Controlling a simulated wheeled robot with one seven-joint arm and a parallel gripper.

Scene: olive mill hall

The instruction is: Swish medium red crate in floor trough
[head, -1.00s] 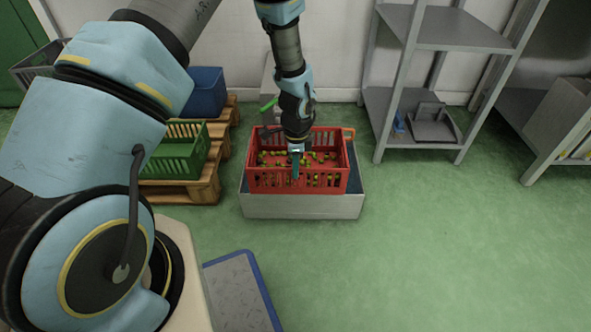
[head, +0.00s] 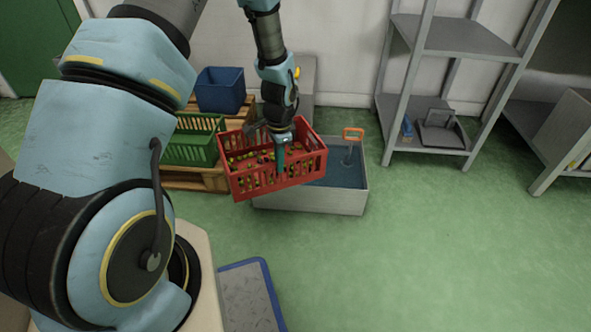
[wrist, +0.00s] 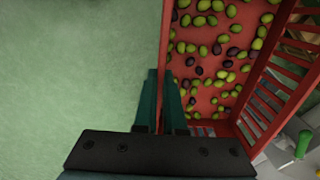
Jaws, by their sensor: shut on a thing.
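The red crate (head: 243,186) hangs from my gripper (head: 281,172), tilted in the head view, with green and dark olives on its floor. My gripper is shut on the crate's near wall. The wrist view shows the fingers (wrist: 163,103) on either side of the red rim (wrist: 165,50), with olives inside to the right. The grey floor trough (head: 330,203) stands below and to the right of the crate. Its dark water (head: 345,177) shows on the right. The crate covers the trough's left part and overhangs its left end.
A green crate (head: 190,150) and a blue crate (head: 221,92) stand on wooden pallets (head: 190,178) at the left. An orange-handled tool (head: 353,134) stands in the trough. A grey shelf rack (head: 455,40) is at the right.

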